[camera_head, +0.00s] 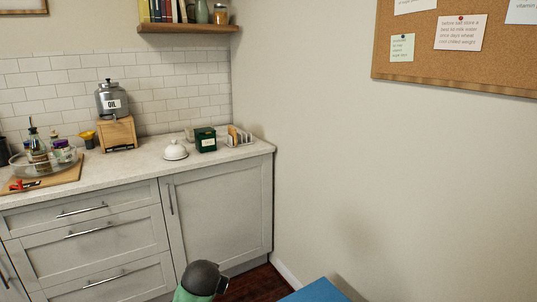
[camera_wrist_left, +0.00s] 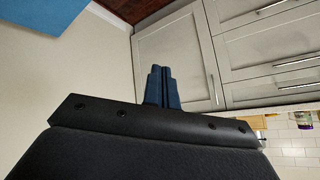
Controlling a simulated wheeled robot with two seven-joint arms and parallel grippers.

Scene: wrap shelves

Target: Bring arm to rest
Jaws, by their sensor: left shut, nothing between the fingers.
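My left gripper (camera_wrist_left: 163,88) shows in the left wrist view, with its two dark blue fingers together and nothing between them. It is in front of the grey lower cabinets (camera_wrist_left: 180,55), clear of them, and that view is turned so that the floor is at the top. In the head view no gripper fingers are visible. My right gripper is in neither view.
A pale counter (camera_head: 110,178) carries an oil dispenser (camera_head: 112,98), a white butter dish (camera_head: 176,150), a green box (camera_head: 205,139) and a toast rack (camera_head: 238,136). A blue flat-topped object (camera_head: 318,291) is at the bottom. The right wall below the corkboard (camera_head: 455,50) is bare.

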